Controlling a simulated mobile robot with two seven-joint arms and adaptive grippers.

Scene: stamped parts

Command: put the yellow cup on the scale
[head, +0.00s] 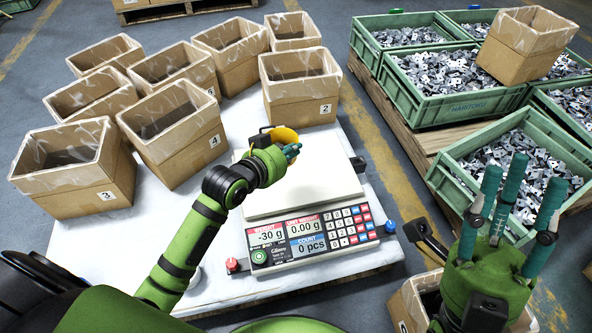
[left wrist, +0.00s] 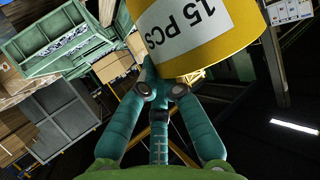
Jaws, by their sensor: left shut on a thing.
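The yellow cup (head: 284,134) shows behind my left gripper (head: 290,153) in the head view, over the back part of the scale. The gripper is shut on it. In the left wrist view the cup (left wrist: 205,35) is large, with a white "15 PCS" label, and the teal fingers of the gripper (left wrist: 160,85) meet at its side. The scale (head: 328,188) has a pale flat plate and reads -30 g, 0.00 g and 0 pcs. I cannot tell whether the cup touches the plate. My right gripper (head: 515,190) has its fingers spread, empty, at the right.
Several lined cardboard boxes (head: 70,200) stand on the white table left of and behind the scale. Green crates (head: 455,175) of metal parts stand on a pallet at the right. Another cardboard box (head: 405,308) is below my right gripper. The scale's front plate area is clear.

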